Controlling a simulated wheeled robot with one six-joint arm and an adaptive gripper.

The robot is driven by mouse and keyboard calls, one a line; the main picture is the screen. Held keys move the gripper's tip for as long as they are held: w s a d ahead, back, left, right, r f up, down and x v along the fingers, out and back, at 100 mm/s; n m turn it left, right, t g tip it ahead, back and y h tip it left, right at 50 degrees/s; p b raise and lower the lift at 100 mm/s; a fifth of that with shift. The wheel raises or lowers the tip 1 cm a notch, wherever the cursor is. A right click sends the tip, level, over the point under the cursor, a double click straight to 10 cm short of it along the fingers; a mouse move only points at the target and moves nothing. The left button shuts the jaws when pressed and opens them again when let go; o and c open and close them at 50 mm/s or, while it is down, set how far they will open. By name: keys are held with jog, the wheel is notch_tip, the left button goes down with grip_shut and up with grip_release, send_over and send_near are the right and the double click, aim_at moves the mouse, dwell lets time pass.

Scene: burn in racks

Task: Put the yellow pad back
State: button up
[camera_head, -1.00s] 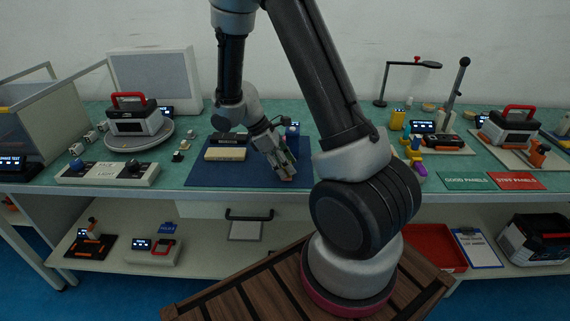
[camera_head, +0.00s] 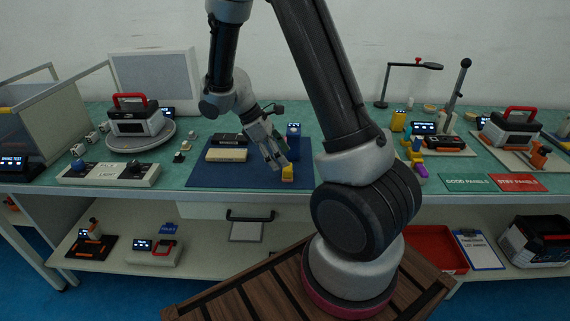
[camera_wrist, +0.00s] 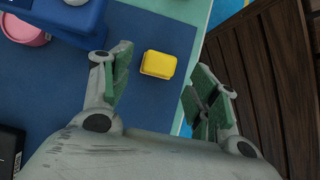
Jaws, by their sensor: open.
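A small yellow pad (camera_head: 287,173) lies on the dark blue mat (camera_head: 215,180), near the mat's right side. In the wrist view the yellow pad (camera_wrist: 158,64) shows whole on the mat, in the gap ahead of the fingers. My gripper (camera_head: 279,165) points down at the mat just left of the pad in the head view. In the wrist view my gripper (camera_wrist: 158,80) is open, with green-faced fingers apart and nothing held between them. I cannot tell how high the fingertips are above the mat.
A blue device (camera_head: 293,130) stands on the mat behind the gripper. A black and cream case (camera_head: 226,153) lies on the mat's left. Other yellow and purple pieces (camera_head: 416,158) stand to the right, past my arm. The mat's front left is clear.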

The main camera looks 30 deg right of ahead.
jog(key=v, duration=0.7)
jog(key=s+d+r+m+t+y, duration=0.2)
jog(key=s+r+m+t+y, duration=0.3)
jog(key=s+r+m, duration=0.6)
jog(key=s+r+t, duration=0.2)
jog(key=s+r, duration=0.4)
jog(key=s, duration=0.3)
jog(key=shift+t, duration=0.4)
